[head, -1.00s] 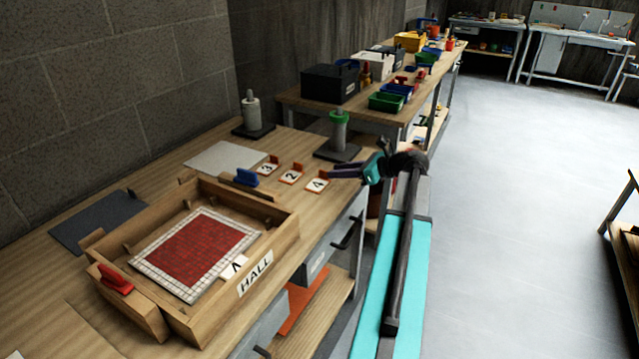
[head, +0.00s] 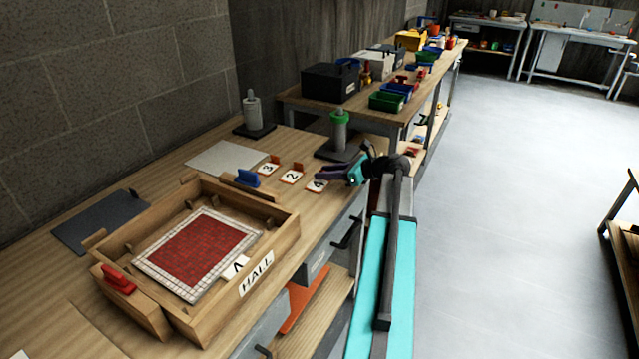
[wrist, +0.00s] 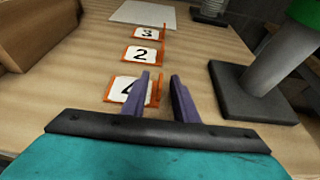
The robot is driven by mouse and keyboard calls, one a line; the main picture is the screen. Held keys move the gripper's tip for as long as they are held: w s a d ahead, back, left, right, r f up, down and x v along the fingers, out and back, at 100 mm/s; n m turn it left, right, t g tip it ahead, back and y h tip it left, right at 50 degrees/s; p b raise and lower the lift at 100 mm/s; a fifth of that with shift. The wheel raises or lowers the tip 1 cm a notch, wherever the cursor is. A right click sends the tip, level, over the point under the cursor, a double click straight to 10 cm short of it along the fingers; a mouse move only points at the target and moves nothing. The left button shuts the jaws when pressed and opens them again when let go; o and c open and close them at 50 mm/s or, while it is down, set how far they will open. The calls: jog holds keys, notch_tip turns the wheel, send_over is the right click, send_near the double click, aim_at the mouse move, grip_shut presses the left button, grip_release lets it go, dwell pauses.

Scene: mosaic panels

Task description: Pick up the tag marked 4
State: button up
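The tag marked 4 (head: 315,187) lies on the bench near its right edge, its white face partly covered by my gripper (head: 321,172) in the head view. In the wrist view, the tag marked 4 (wrist: 124,91) has an orange base and an upright orange tab. My gripper (wrist: 160,80) is open, with its purple fingers apart. The tab shows in the gap, close to the left finger; I cannot tell whether they touch. The tag marked 2 (head: 291,177) and the tag marked 3 (head: 267,169) lie in a row beyond it.
A grey stand with a green ring (head: 339,117) is close to my gripper, its dark base (wrist: 240,98) right of the fingers. A wooden tray marked HALL (head: 279,240) holds a red mosaic panel and a tag marked 1. A pale sheet (head: 226,157) lies behind the tags.

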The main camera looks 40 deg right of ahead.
grip_shut()
jog(key=shift+r, duration=0.1)
dwell(0.4)
jog(key=shift+s+r+b, duration=0.1)
jog(key=shift+r+b, duration=0.25)
jog(key=shift+r, duration=1.4)
jog(key=s+a+b, duration=0.1)
jog(key=s+a, duration=0.1)
jog(key=s, duration=0.5)
jog(key=s+a+r, duration=0.1)
jog(key=s+a, duration=0.2)
jog(key=s, duration=0.4)
jog(key=shift+s+a+r+b, duration=0.2)
jog(key=shift+s+a+b, duration=0.15)
jog(key=shift+s, duration=0.05)
